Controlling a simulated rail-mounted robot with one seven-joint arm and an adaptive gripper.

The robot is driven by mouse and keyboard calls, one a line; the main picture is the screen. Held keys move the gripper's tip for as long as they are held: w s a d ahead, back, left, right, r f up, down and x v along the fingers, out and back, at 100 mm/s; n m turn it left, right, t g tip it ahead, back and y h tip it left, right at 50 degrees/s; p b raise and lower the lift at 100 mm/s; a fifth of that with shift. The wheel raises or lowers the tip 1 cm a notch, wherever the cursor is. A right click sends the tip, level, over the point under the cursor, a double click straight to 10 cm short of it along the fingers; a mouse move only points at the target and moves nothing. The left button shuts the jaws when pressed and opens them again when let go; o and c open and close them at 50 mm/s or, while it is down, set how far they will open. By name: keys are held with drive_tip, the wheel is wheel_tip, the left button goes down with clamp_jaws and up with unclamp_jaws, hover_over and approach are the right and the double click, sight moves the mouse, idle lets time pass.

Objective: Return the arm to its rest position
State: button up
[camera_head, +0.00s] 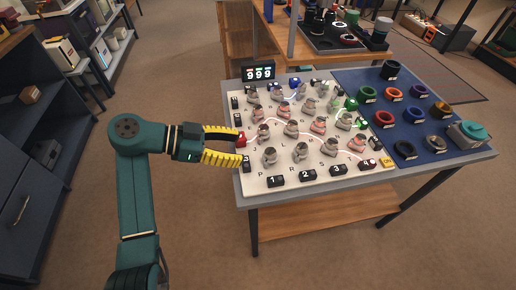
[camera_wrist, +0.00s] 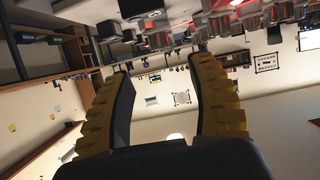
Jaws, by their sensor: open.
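My gripper (camera_head: 240,145) is at the left edge of the white lettered board in the head view, with its yellow ribbed fingers apart. A small red piece (camera_head: 241,138) shows between the fingertips at the board's edge; I cannot tell whether a finger touches it. My teal arm reaches up from the bottom of the head view and bends right toward the board. In the wrist view my gripper (camera_wrist: 160,75) is open, with nothing held between the fingers.
The white board (camera_head: 290,187) bears several small figures and numbered black blocks on a table. A blue mat (camera_head: 427,165) with several coloured rings lies at right. Dark shelves (camera_head: 35,150) stand at left. Open floor (camera_head: 195,240) lies between my arm and the table.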

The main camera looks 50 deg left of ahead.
drive_tip(key=shift+v, duration=1.2)
drive_tip(key=shift+d+r, duration=0.1)
